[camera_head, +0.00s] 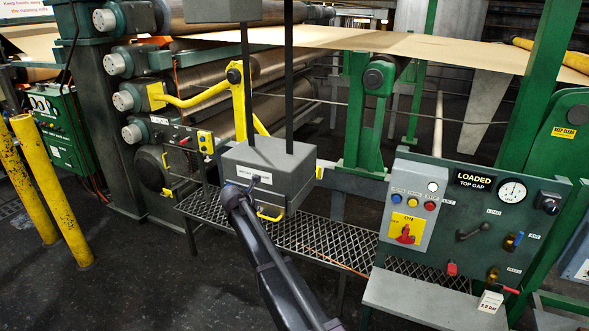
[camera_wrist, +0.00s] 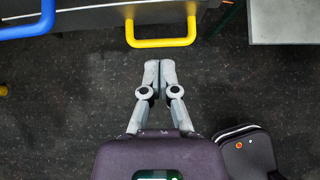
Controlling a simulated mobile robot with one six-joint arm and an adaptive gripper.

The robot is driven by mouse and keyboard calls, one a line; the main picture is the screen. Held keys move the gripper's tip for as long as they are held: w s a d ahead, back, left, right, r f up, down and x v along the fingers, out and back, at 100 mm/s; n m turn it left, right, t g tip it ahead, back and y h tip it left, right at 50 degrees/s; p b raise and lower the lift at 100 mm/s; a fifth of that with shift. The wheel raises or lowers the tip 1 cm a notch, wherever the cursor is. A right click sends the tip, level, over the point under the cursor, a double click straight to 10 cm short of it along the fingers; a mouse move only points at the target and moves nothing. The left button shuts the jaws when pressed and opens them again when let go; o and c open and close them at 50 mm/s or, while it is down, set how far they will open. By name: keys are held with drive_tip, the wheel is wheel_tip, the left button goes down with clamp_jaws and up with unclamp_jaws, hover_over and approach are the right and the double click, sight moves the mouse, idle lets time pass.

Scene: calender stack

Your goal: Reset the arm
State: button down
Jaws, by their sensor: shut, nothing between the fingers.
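My gripper (camera_wrist: 158,72) is shut and empty in the wrist view, its two grey fingertips together over the dark floor. A yellow handle (camera_wrist: 161,42) lies just beyond the fingertips, with a visible gap between them. In the head view my dark arm reaches up from the bottom middle to the front of a grey block (camera_head: 283,168). A yellow handle (camera_head: 270,214) shows low on that block's front, right of my arm. My fingers cannot be made out in the head view.
A blue bar (camera_wrist: 28,28) is at the wrist view's upper left. A mesh platform (camera_head: 325,240) runs under the block. A green control panel (camera_head: 478,220) with a gauge and "LOADED TOP GAP" sign stands right. Yellow posts (camera_head: 62,205) stand left; open floor lies between.

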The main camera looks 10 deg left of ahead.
drive_tip(key=s+d+f+m+g+b, duration=0.25)
drive_tip(key=s+d+m, duration=0.2)
drive_tip(key=d, duration=0.55)
drive_tip(key=s+d+f+m+g+b, duration=0.1)
drive_tip(key=s+d+f+m, duration=0.2)
drive_tip(key=d+m, duration=0.45)
drive_tip(key=s+d+f+m+g+b, duration=0.1)
drive_tip(key=s+d+f+m, duration=0.25)
drive_tip(key=d, duration=0.85)
drive_tip(key=s+d+f+m+g+y+b, duration=0.1)
drive_tip(key=s+d+f+m+g+b, duration=0.1)
drive_tip(key=s+d+m, duration=0.6)
drive_tip(key=s+d+f+m+g+y+b, duration=0.1)
drive_tip(key=s+d+f+m+g+b, duration=0.1)
drive_tip(key=s+d+m, duration=0.6)
drive_tip(key=s+f+m+b, duration=0.1)
drive_tip(key=s+f, duration=0.1)
drive_tip(key=s, duration=0.3)
drive_tip(key=shift+d, duration=0.2)
drive_tip(key=shift+d, duration=0.1)
